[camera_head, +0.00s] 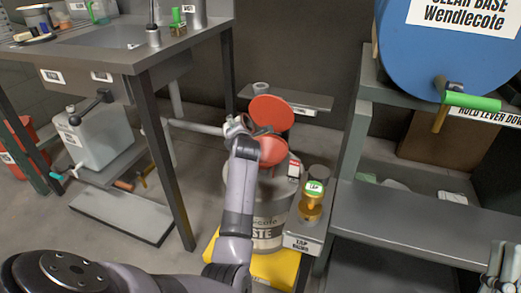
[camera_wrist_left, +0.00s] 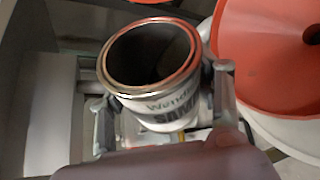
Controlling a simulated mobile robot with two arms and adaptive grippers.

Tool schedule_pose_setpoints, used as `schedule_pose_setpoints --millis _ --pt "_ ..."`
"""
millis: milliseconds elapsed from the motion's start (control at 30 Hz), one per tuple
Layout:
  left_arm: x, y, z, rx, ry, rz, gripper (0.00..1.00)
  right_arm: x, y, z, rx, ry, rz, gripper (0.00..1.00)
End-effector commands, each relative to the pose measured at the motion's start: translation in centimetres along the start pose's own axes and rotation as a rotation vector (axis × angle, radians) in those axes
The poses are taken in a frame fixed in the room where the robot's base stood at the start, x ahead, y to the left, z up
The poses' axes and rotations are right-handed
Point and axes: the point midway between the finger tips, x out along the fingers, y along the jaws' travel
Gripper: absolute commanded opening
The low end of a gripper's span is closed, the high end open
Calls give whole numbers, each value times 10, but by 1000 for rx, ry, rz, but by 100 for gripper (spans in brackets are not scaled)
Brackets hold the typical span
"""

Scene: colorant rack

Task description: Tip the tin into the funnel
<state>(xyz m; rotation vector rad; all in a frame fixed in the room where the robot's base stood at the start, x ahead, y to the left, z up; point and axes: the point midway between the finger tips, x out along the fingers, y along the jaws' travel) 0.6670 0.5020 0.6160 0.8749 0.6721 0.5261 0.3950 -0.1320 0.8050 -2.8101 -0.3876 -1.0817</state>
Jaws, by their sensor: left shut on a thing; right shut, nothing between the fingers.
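My left gripper (camera_wrist_left: 165,92) is shut around the tin (camera_wrist_left: 165,112), a small white can with a metal rim and lettering reading "SAMP". Its open mouth faces the wrist camera and looks dark inside; its contents cannot be made out. The red funnel (camera_wrist_left: 262,62) is right beside the tin in the wrist view, its dark hole near the right edge. In the head view the funnel (camera_head: 272,151) sits on top of a waste drum (camera_head: 268,225), with a round red lid (camera_head: 275,108) raised behind it. My right gripper (camera_head: 500,270) is shut and empty at the lower right.
An amber bottle (camera_head: 312,204) stands on a small shelf right of the drum. A sink bench (camera_head: 165,50) is at the left, with a white canister (camera_head: 97,138) below. A blue drum (camera_head: 440,50) lies on the rack (camera_head: 425,215) at right.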

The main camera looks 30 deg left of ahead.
Motion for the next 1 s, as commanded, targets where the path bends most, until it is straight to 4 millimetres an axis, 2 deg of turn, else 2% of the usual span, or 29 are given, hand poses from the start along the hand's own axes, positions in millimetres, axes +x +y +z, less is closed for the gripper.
schedule_pose_setpoints --millis 800,1000 --pt "-2 4 3 102 14 44 22 0 1 10 -3 -49 2 0" --pt "-2 3 3 120 16 53 22 -3 -2 -13 5 77 -3 0"
